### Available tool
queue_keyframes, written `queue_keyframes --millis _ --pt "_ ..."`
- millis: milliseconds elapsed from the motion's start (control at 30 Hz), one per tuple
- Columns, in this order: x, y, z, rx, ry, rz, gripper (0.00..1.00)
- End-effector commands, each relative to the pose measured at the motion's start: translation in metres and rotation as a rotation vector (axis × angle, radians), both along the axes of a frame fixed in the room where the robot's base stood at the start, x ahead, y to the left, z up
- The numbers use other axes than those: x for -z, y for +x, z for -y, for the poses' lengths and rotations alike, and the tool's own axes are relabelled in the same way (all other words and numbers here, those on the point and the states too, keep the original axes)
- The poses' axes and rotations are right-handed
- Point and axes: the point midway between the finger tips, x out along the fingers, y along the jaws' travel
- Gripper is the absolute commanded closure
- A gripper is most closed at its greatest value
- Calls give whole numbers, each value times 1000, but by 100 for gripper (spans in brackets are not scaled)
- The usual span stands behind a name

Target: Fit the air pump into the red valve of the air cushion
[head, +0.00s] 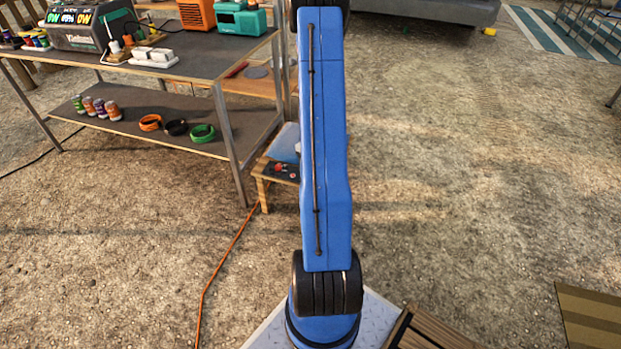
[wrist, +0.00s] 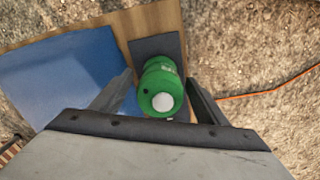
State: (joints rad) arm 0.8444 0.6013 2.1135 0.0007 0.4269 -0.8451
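The green object, apparently the air pump (wrist: 163,85), has a rounded body with a pale round end. In the wrist view it is between the two fingers of my gripper (wrist: 160,92). The fingers are open, with a gap visible on each side. It is over or on a dark mat (wrist: 155,47) on a wooden bench. The blue air cushion (wrist: 62,78) lies to its left, and part of it shows behind my arm in the head view (head: 286,142). I cannot make out a red valve on the cushion. My gripper is hidden in the head view.
In the head view, the low wooden bench (head: 262,190) stands beside a metal shelf table (head: 175,62) with tools, cans and coloured rings. Small red items (head: 279,168) show on the bench's dark mat. An orange cable (head: 222,262) runs over the gravel. Ground at right is mostly free.

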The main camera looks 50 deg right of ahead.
Motion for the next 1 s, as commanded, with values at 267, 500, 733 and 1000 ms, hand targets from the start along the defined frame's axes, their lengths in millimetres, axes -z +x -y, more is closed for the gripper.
queue_keyframes --millis 267,500,733,1000 --pt "-2 0 0 0 0 0 32" --pt "-29 1 1 0 -3 2 32" --pt "-75 1 1 0 -2 2 32" --pt "-128 1 1 0 -3 3 32"
